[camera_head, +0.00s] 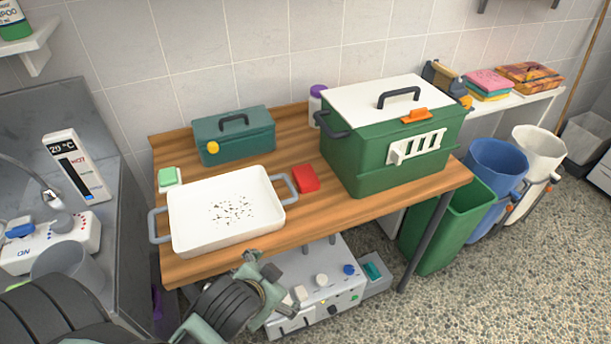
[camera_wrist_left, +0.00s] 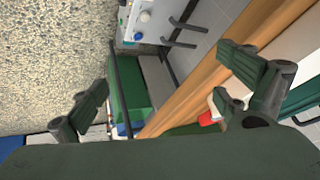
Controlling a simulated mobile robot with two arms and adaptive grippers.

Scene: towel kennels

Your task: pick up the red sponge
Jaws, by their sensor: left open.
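The red sponge (camera_head: 305,178) lies on the wooden table (camera_head: 330,212), just right of the white tray's handle and left of the big green box. My left gripper (camera_head: 262,268) is in front of the table's near edge, well short of the sponge and apart from it. In the left wrist view my left gripper (camera_wrist_left: 163,85) has its fingers spread wide with nothing between them. A small part of the red sponge (camera_wrist_left: 206,118) shows there beside the right-hand finger, which hides some of it. My right gripper is not in view.
A white tray (camera_head: 185,225) with dark specks stands left of the sponge. A green box with a white lid (camera_head: 365,160) stands to its right and a teal box (camera_head: 235,140) behind. A green-and-white sponge (camera_head: 169,178) lies at far left. Bare wood lies in front of the red sponge.

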